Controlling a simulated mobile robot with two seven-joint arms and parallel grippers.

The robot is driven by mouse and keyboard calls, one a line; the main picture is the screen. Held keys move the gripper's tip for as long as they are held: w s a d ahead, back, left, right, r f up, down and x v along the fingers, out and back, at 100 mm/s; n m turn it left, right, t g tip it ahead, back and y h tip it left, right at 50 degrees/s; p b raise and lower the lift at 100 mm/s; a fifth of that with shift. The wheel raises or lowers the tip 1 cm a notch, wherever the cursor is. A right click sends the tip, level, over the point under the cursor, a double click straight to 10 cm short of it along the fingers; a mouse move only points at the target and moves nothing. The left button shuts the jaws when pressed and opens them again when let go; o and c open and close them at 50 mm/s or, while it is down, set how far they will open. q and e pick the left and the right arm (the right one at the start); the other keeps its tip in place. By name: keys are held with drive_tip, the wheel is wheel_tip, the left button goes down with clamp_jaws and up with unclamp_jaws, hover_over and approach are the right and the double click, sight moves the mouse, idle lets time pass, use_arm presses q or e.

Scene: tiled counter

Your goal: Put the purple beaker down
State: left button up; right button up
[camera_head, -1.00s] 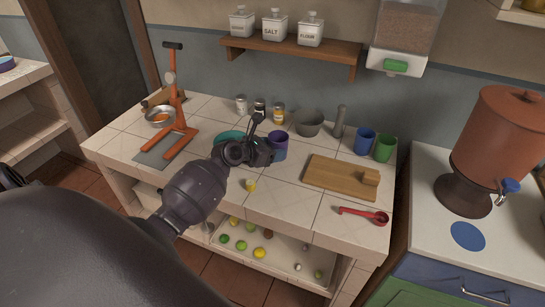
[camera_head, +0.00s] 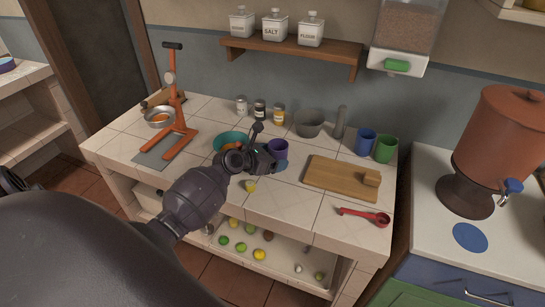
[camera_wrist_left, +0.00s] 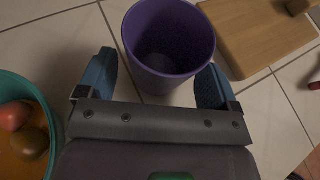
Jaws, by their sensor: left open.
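The purple beaker (camera_head: 279,147) stands upright on the tiled counter, right of the teal bowl (camera_head: 228,137). In the left wrist view the beaker (camera_wrist_left: 165,75) sits between and just ahead of the two blue fingers, with tile around its base. My left gripper (camera_head: 268,150) is open around the beaker's near side. In the wrist view its fingers (camera_wrist_left: 157,80) are spread wide, with gaps beside the beaker. The gripper hides part of the beaker in the head view. My right gripper is not in view.
The teal bowl with fruit (camera_wrist_left: 25,130) is close to the left finger. A cutting board (camera_head: 342,177) lies to the right, a grey mortar (camera_head: 309,123) behind, and a yellow fruit (camera_head: 250,186) in front. Blue (camera_head: 365,141) and green (camera_head: 385,148) cups stand at right.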

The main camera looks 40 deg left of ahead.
use_arm(q)
drive_tip(key=shift+r, duration=0.1)
drive_tip(key=shift+s+a+r, duration=0.1)
drive_tip(key=shift+s, duration=0.15)
drive_tip(key=p+v, duration=0.1)
drive_tip(key=v, duration=0.9)
drive_tip(key=shift+s+a+r, duration=0.1)
drive_tip(key=shift+s+r, duration=0.2)
drive_tip(key=shift+s, duration=0.3)
